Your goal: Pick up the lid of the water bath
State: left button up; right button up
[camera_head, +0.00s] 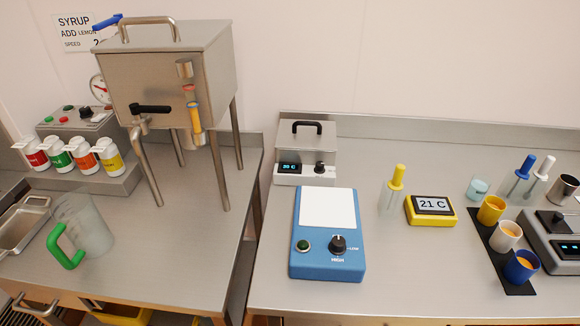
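The water bath (304,179) is a small box at the back left of the right counter, with a pale front panel, a lit display and a black knob. Its grey metal lid (292,141) sits on top, closed, and bears a black arched handle (307,124). Neither of my grippers shows in the head view. The inside of the bath is hidden by the lid.
A blue hotplate (328,267) with a white top stands in front of the bath. A yellow thermometer box (431,210) and cups on a black mat (517,290) are to the right. A steel hopper (160,80) stands left, across a gap between counters.

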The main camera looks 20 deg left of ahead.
aim_at(294, 134)
jog(key=i+j+z, duration=0.1)
jog(key=z, duration=0.35)
jog(key=i+j+z, duration=0.25)
jog(key=z, duration=0.2)
jog(key=i, duration=0.05)
